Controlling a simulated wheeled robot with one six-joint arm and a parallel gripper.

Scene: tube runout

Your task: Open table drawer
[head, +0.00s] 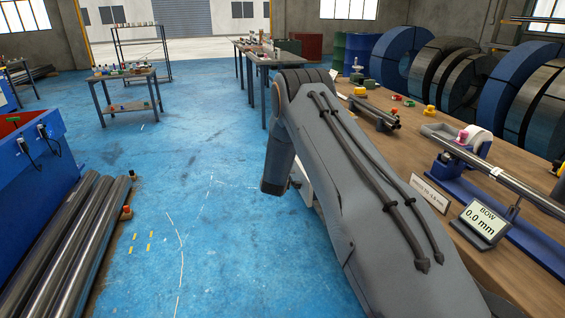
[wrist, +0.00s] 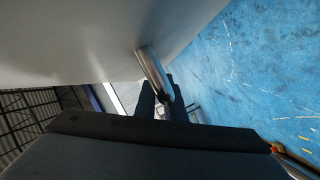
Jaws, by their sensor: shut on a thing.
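The drawer front is a pale grey-white panel (wrist: 70,40) filling the upper left of the wrist view. A shiny metal bar handle (wrist: 150,68) stands out from it. My gripper (wrist: 161,86) has its two dark fingers either side of the handle's near end, shut on it. In the head view a small patch of the white drawer front (head: 303,184) shows beside my arm, below the wooden table (head: 412,152). My arm hides most of the drawer and the gripper there, so I cannot tell how far out the drawer is.
On the table stand a tube on a blue stand (head: 515,188), a gauge display reading "BOW 0.0 mm" (head: 486,220) and dark cylinders (head: 375,112). Steel tubes (head: 70,240) lie at the left. The blue floor (head: 215,180) between them is clear.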

